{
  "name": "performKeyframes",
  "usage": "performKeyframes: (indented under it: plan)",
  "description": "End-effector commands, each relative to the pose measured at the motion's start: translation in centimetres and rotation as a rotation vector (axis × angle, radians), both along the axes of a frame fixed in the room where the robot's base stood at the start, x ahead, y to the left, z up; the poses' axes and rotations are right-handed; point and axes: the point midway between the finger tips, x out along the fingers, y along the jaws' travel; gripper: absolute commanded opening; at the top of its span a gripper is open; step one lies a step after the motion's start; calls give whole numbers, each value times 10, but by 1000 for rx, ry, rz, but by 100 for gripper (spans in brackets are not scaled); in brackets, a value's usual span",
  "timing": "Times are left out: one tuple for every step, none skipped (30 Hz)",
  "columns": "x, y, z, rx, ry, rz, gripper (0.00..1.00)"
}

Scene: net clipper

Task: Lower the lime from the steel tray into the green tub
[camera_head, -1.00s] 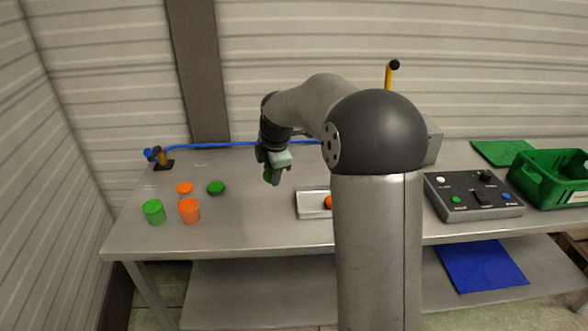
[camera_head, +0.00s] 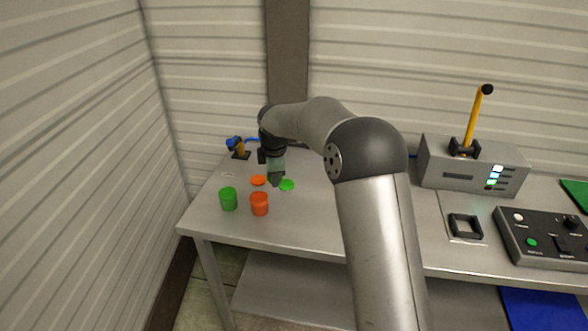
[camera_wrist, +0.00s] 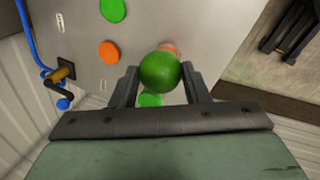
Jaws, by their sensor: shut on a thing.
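My gripper (camera_head: 276,183) is shut on the lime (camera_wrist: 160,71), a round green fruit held between the fingertips in the wrist view. In the head view the lime is mostly hidden by the gripper. The green tub (camera_head: 229,200) stands upright at the left of the table, left of and nearer than my gripper. In the wrist view part of the green tub (camera_wrist: 150,100) shows beyond the fingers, partly covered by the lime. The lime is apart from it. The steel tray does not show in the head view now.
An orange tub (camera_head: 260,205) stands just right of the green tub. An orange lid (camera_head: 258,181) and a green lid (camera_head: 287,186) lie flat behind them. A blue hose with a brass valve (camera_head: 239,149) is at the back left. A grey box with a yellow lever (camera_head: 471,160) stands right.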

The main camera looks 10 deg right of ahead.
Motion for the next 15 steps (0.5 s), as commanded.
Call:
performKeyframes:
  plan:
    - [4, 11, 0, 0, 2, 4, 20]
    - [6, 16, 0, 0, 1, 4, 20]
    - [9, 24, -2, -1, 2, 5, 20]
    - [11, 30, -2, 0, 1, 4, 20]
    - [13, 35, -4, 0, 1, 3, 20]
    - [16, 42, -6, 0, 2, 4, 20]
    - [18, 48, -7, 0, 2, 4, 20]
    - [20, 53, -9, -1, 2, 3, 20]
    - [23, 60, -10, -1, 2, 4, 20]
    - [25, 65, -11, -1, 2, 4, 20]
    - [27, 71, -12, -1, 2, 4, 20]
    - [30, 78, -14, -1, 2, 3, 20]
    - [32, 83, -15, -1, 2, 3, 20]
    - [35, 89, -16, -1, 2, 3, 20]
    - [37, 96, -18, -1, 1, 3, 20]
